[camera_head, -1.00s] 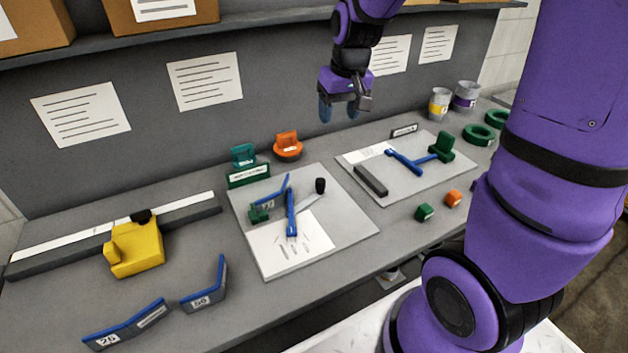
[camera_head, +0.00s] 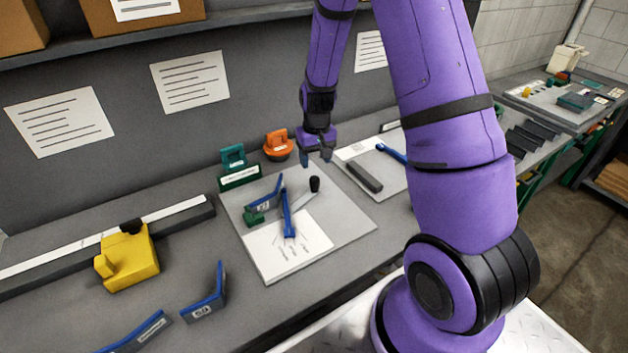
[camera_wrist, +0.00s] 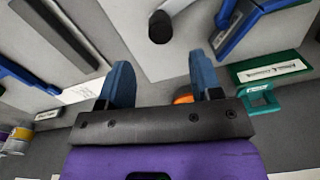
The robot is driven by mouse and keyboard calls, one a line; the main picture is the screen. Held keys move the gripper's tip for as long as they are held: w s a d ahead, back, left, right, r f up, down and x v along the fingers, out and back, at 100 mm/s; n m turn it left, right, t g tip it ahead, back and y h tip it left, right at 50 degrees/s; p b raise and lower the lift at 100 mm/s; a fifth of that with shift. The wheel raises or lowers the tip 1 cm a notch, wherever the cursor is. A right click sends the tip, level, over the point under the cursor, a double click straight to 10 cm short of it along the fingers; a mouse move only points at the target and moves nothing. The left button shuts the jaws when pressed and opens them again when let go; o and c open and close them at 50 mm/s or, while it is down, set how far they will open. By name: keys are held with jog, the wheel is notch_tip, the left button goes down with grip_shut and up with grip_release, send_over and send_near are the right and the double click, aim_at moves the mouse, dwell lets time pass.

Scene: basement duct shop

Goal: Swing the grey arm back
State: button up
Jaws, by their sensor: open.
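A light grey arm (camera_head: 301,199) with an upright black knob (camera_head: 314,184) at its end lies on a pale board (camera_head: 350,226). It slants from a blue bar (camera_head: 287,215) up to the right. In the wrist view the black knob (camera_wrist: 160,27) shows at the top, ahead of the fingertips. My gripper (camera_head: 316,158) is open and empty, with blue fingers. It hangs above the back of the board, behind the knob and apart from it. In the wrist view its fingers (camera_wrist: 162,75) stand wide apart with nothing between them.
A green block (camera_head: 255,217) and a numbered blue piece (camera_head: 265,192) lie left of the arm. Teal (camera_head: 233,158) and orange (camera_head: 278,144) holders stand behind the board. A second board with a dark bar (camera_head: 364,176) is at right. A yellow block (camera_head: 128,257) stands left.

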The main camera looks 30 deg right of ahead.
aim_at(315, 178)
notch_tip(315, 178, down, 8)
jog(key=shift+a+f, duration=0.1)
dwell(0.4)
grip_shut()
